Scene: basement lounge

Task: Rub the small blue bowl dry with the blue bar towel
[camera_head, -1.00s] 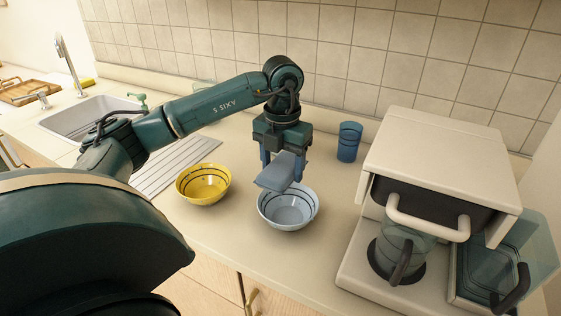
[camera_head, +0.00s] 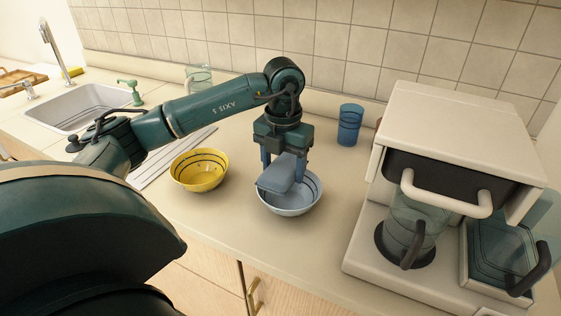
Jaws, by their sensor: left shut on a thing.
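The small blue bowl (camera_head: 291,207) stands upright on the counter, pale blue with dark lines inside. My left gripper (camera_head: 285,172) points down over it, shut on the blue bar towel (camera_head: 279,178), a folded grey-blue cloth. The towel is at the bowl's mouth and covers part of its inside and back-left rim. I cannot tell whether the towel touches the bowl. My right gripper is not in view.
A yellow bowl (camera_head: 199,170) stands just left of the blue bowl. A blue glass (camera_head: 349,125) stands behind to the right. A cream coffee machine (camera_head: 457,140) with a jug (camera_head: 408,230) fills the right. The sink (camera_head: 90,106) is at the far left.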

